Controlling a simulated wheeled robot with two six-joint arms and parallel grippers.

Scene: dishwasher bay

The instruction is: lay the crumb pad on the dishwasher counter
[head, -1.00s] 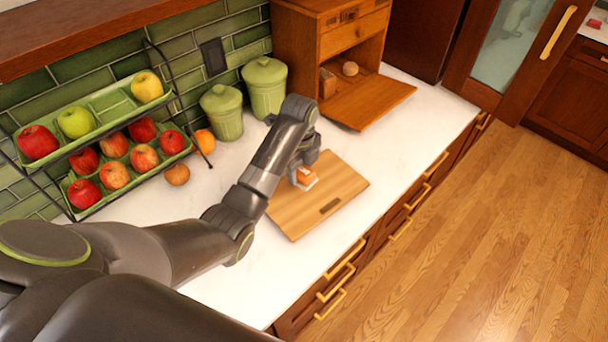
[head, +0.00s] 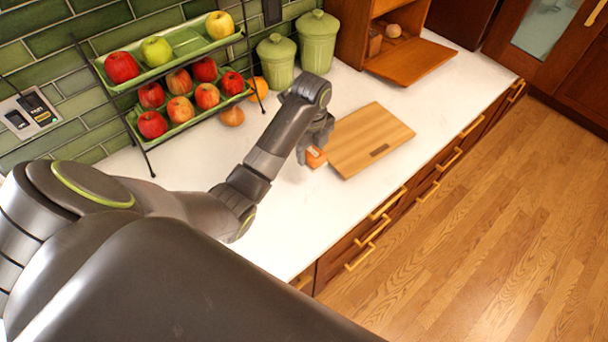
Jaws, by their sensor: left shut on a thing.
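My left gripper (head: 313,146) is shut on a small orange block with a pale part, which I take to be the crumb pad (head: 316,158). The pad is partly hidden by the gripper. It shows just off the left edge of the wooden cutting board (head: 370,138), over the white counter (head: 285,205). I cannot tell whether it touches the board or the counter. No dishwasher shows, so I cannot tell whether this is the dishwasher counter. My right gripper is out of view.
A two-tier fruit rack (head: 190,125) with apples stands at the back left. Two green canisters (head: 277,62) and an open wooden bread box (head: 410,60) stand behind the board. The counter's front left is mostly clear beneath my arm.

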